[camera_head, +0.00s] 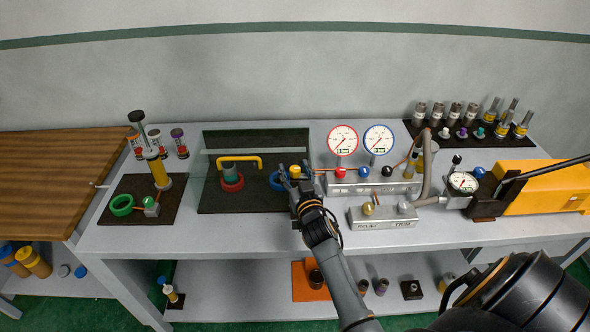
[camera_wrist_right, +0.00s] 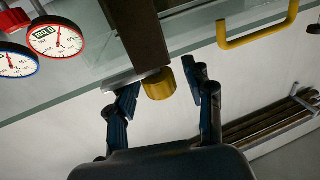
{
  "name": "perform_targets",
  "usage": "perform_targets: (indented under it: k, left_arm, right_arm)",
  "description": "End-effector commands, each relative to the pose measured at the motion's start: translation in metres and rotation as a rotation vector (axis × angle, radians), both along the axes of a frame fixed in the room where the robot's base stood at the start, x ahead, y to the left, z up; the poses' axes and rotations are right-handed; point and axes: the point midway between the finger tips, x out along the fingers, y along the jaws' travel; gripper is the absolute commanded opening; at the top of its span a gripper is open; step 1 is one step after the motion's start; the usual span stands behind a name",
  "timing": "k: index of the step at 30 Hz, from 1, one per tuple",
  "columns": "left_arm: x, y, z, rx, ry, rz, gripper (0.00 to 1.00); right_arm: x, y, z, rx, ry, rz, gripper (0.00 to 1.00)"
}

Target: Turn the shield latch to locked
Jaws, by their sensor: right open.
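The latch appears to be the small yellow knob (camera_head: 295,170) at the right end of the clear shield on the dark station. In the right wrist view the yellow knob (camera_wrist_right: 158,84) sits by the end of a dark bar (camera_wrist_right: 140,35), with a grey plate beside it. My right gripper (camera_head: 295,178) is open at the knob. In the wrist view its fingers (camera_wrist_right: 167,86) stand on either side of the knob, with a gap visible on the right; contact on the left is unclear. The latch's lock marking cannot be read. My left gripper is not in view.
A yellow handle (camera_head: 240,159) is left of the knob, above a red ring (camera_head: 232,184). A blue ring (camera_head: 277,181) is close by my gripper. Red-rimmed (camera_head: 342,140) and blue-rimmed (camera_head: 378,139) gauges stand to the right, behind a relay block (camera_head: 383,216).

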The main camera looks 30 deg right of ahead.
Motion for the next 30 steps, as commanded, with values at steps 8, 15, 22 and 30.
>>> perform_targets:
  k: [8, 15, 22, 30]
  left_arm:
    - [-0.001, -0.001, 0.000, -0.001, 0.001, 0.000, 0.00]
    - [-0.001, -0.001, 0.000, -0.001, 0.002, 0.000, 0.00]
    - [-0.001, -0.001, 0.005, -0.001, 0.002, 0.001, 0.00]
    - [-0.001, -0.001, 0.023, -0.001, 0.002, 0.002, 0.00]
  right_arm:
    - [0.000, 0.000, 0.000, 0.000, 0.000, 0.000, 0.28]
    - [-0.001, 0.000, 0.000, 0.000, 0.001, 0.000, 0.00]
    - [-0.001, -0.001, 0.000, -0.003, 0.004, 0.033, 0.00]
    - [-0.001, -0.002, 0.002, -0.009, 0.007, 0.187, 0.00]
